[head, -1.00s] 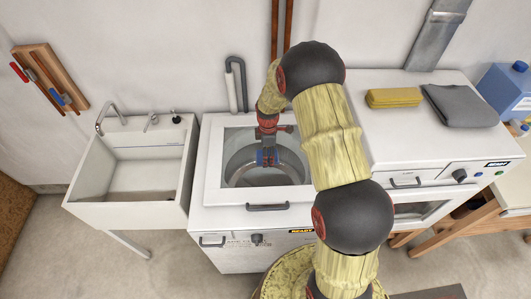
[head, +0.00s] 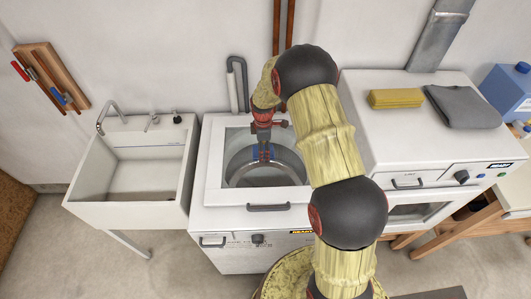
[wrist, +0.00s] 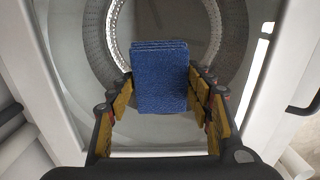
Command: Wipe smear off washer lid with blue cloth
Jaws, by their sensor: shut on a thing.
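The blue cloth (wrist: 160,78) is a folded, textured pad held between the two fingers of my gripper (wrist: 160,95) in the wrist view. My gripper points down over the washer lid (head: 215,170), a white frame with a clear window showing the round metal drum. I cannot tell whether the cloth touches the window. No smear can be made out; the cloth and gripper cover part of the window.
A white sink (head: 140,165) stands left of the washer. To the right, a white appliance holds a yellow sponge (head: 396,98) and a folded grey cloth (head: 462,106). A grey pipe (head: 238,85) rises behind the washer. A blue jug (head: 508,88) stands far right.

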